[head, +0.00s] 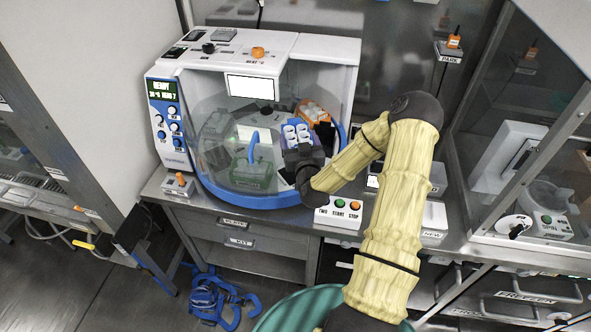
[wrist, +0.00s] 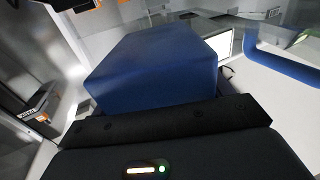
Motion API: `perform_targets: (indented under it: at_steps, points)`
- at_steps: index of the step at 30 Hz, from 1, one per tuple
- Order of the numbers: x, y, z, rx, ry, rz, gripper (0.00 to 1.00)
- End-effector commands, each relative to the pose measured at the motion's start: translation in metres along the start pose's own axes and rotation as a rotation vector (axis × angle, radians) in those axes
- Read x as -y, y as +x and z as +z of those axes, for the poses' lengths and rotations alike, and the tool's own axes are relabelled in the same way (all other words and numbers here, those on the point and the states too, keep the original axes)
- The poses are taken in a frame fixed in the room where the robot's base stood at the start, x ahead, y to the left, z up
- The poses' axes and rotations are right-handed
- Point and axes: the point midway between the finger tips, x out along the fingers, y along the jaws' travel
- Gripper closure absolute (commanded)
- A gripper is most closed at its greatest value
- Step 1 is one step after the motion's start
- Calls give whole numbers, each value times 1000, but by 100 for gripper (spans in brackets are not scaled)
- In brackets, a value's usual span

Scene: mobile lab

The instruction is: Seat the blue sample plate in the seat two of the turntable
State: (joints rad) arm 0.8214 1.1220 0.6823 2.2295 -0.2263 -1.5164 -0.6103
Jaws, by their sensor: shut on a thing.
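The blue sample plate (head: 297,131) shows pale wells on its top in the head view. My gripper (head: 303,160) is shut on it and holds it at the right part of the machine's round front opening. In the wrist view the plate (wrist: 155,62) fills the middle above the dark gripper body, and its blue side hides the fingertips. The turntable (head: 225,160) lies behind the clear curved cover, inside a blue rim. My gripper and the plate cover part of it. I cannot tell which seat is under the plate or whether the plate touches it.
On the turntable are an orange holder (head: 314,112) at the back and a green holder (head: 252,175) at the front left. A blue curved handle (head: 253,147) rises near the green one. A button box (head: 339,212) stands on the bench at the machine's front right.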

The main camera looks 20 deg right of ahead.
Motion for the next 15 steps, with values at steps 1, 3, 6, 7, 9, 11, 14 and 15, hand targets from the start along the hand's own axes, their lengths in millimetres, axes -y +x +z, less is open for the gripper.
perform_targets:
  at_steps: [1,3,6,7,9,11,14,15]
  points:
    - [-1,0,0,-1,0,2,47]
    - [-2,0,3,1,1,3,47]
    - [0,0,12,3,2,1,47]
    - [0,0,15,3,3,0,47]
    - [1,0,26,4,2,-1,47]
    - [3,0,34,3,3,-3,47]
    - [4,0,48,2,3,-5,47]
    - [4,0,52,2,2,-5,47]
